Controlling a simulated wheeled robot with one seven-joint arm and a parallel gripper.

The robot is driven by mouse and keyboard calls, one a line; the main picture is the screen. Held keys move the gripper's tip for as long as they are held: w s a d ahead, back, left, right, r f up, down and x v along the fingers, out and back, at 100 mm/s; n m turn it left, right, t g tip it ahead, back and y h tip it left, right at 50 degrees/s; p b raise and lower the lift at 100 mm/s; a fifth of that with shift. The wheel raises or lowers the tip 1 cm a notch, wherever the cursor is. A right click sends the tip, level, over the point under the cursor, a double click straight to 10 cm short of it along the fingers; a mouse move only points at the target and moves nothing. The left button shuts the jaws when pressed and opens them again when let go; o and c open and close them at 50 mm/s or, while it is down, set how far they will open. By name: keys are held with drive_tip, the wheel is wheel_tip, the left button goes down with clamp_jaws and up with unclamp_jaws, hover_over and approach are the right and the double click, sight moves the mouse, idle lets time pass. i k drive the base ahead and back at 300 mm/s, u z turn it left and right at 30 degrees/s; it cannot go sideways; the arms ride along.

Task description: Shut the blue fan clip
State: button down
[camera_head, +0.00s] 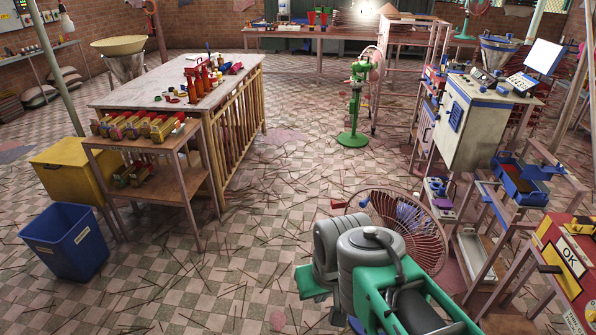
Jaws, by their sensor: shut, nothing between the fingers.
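A fan with a reddish wire cage (430,232) stands in the near foreground, right of the middle. A blue-violet part (408,213) shows at the cage. I cannot tell whether it is the blue fan clip, or whether it is open or shut. A large grey and green body (375,262) stands in front of the cage and hides its lower left part. A second fan, with a green stand (355,108) and a pinkish cage, stands farther back near the middle of the floor. My gripper does not show in this view.
A wooden table (130,92) with bottles and a low shelf with boxes stand at the left, near a blue bin (66,243). Machines, including a white control cabinet (474,120), line the right. Thin sticks litter the checkered floor (270,215), otherwise open in the middle.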

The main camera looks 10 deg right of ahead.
sight(334, 206)
drive_tip(key=z, duration=0.65)
drive_tip(key=i, duration=1.3)
drive_tip(key=u, duration=0.65)
